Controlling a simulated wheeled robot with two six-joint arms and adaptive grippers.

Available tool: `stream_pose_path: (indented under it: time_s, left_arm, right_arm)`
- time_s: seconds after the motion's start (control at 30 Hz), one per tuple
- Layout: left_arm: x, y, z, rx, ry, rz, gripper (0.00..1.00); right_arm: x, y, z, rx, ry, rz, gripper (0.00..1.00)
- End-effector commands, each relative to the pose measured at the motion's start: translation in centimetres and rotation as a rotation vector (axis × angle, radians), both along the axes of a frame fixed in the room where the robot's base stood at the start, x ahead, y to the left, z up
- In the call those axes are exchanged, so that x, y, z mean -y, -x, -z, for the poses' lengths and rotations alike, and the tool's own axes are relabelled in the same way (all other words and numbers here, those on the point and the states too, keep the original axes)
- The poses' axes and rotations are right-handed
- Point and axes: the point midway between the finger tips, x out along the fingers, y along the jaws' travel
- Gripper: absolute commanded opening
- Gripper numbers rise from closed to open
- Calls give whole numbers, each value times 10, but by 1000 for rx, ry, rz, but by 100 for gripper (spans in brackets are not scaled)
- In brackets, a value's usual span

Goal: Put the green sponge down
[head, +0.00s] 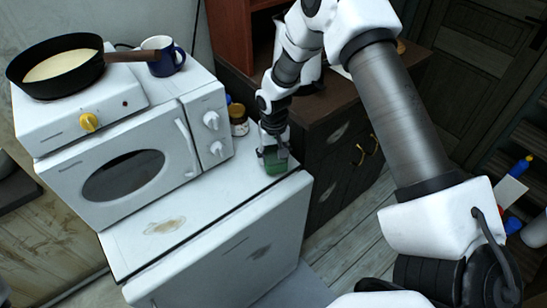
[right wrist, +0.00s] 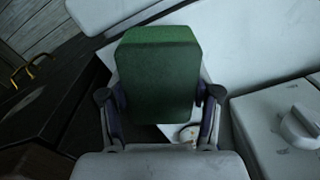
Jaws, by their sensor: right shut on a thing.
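The green sponge (right wrist: 158,75) is a thick block with a lighter green edge, held between the two fingers of my right gripper (right wrist: 160,105). In the head view my right gripper (head: 274,150) is shut on the sponge (head: 275,165) over the right end of the white counter top (head: 210,200), near its edge. I cannot tell whether the sponge touches the surface. The fingers partly cover it in the head view. My left gripper is not in view.
A white microwave (head: 128,172) stands left of the gripper, with a pan (head: 62,62) and a blue mug (head: 168,60) above. A dark cabinet (head: 335,140) is to the right.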

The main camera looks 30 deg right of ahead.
Motion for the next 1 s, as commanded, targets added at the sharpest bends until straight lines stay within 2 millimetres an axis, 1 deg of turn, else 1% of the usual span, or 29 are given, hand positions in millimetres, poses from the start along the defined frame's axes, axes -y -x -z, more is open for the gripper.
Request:
stream_pose_path:
  time_s: [0.03, 0.1, 0.17, 0.47, 0.5, 0.57, 0.87, 0.93, 1.0]
  left_arm:
    - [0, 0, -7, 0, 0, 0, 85]
    - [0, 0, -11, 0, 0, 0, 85]
    - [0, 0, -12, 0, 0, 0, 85]
    - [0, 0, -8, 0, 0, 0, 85]
    - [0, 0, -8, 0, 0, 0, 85]
    - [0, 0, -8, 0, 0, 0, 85]
    - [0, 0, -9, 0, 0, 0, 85]
    - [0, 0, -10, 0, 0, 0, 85]
    - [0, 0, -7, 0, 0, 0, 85]
  right_arm:
    - [0, 1, 7, -4, 1, -1, 12]
    - [0, 1, 19, -4, 1, 0, 12]
    - [-1, 1, 25, -2, 0, 0, 12]
    - [-1, 0, 31, -1, 0, -1, 12]
    - [-1, 0, 31, -1, 0, -1, 66]
    - [-1, 0, 30, -1, 0, -1, 87]
    - [-1, 0, 30, -1, 0, -1, 88]
    - [-1, 0, 27, 0, 0, -1, 88]
    - [-1, 0, 22, 2, 0, -1, 88]
